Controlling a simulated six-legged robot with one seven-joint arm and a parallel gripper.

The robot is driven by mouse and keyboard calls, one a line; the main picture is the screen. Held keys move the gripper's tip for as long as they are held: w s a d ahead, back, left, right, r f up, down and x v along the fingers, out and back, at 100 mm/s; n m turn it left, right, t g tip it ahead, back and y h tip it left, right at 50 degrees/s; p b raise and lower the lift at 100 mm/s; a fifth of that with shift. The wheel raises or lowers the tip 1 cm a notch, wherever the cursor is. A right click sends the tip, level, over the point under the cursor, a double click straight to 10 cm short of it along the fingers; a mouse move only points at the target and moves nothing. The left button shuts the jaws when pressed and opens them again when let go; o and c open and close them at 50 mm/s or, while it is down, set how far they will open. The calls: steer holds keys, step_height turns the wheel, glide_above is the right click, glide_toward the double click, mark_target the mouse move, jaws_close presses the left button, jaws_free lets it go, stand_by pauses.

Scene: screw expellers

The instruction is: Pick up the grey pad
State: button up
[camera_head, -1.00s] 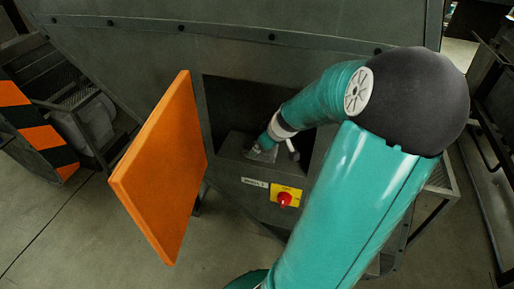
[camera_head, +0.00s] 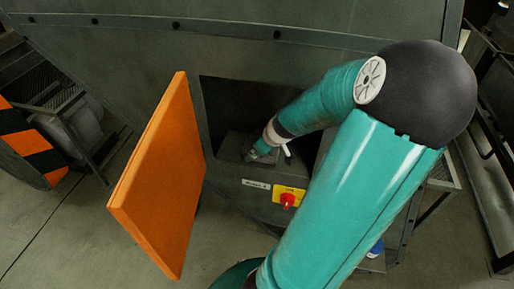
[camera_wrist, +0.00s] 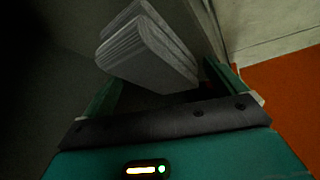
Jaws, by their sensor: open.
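The grey pad (camera_wrist: 150,52) shows in the wrist view as a pale, ridged block, tilted, in front of my gripper. My gripper (camera_wrist: 165,84) is open, with one teal finger to the left of the pad's lower part and one to its right. I cannot tell whether either finger touches the pad. In the head view my gripper (camera_head: 258,153) is inside the dark opening of the grey machine (camera_head: 310,60), low down near its ledge. The pad is too small and covered there to make out clearly.
An orange door (camera_head: 160,180) stands open to the left of the opening. A red knob on a yellow plate (camera_head: 288,199) is below it. The opening's walls are close around my gripper. A striped orange and black panel (camera_head: 35,145) stands at far left.

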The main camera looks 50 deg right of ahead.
steer(key=shift+s+r, duration=0.15)
steer(key=shift+s, duration=0.3)
steer(key=shift+w, duration=0.3)
steer(key=shift+c, duration=0.5)
steer(key=shift+s, duration=0.3)
steer(key=c, duration=0.7)
steer(key=shift+c, duration=1.4)
steer(key=shift+w, duration=0.15)
